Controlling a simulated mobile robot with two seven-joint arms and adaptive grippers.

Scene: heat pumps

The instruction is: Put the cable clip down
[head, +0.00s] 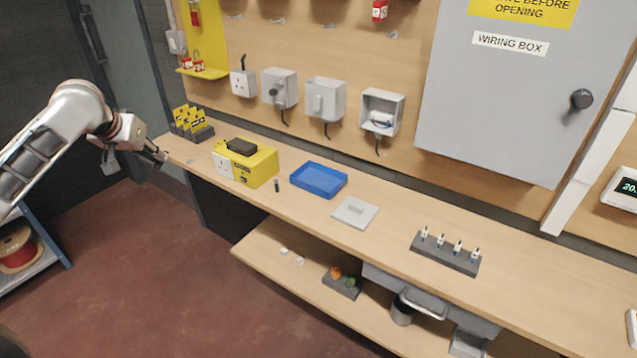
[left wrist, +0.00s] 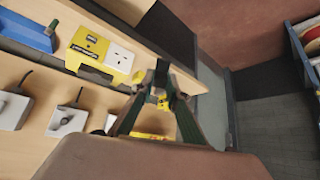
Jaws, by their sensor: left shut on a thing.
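My left gripper (head: 161,157) is at the left end of the wooden bench (head: 395,240), close to its edge in the head view. In the left wrist view its two dark fingers (left wrist: 171,82) come close together at their tips. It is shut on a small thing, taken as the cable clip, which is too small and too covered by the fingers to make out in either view. I cannot tell whether it touches the bench. Small grey clip-like pieces (head: 278,20) are on the wooden wall board. My right gripper is not in view.
A rack of yellow tags (head: 191,123) stands at the bench's left end near the gripper. A yellow socket box (head: 262,168) and a blue tray (head: 319,180) stand to its right. Grey socket boxes (head: 280,89) line the wall. Bare bench lies between the rack and yellow box.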

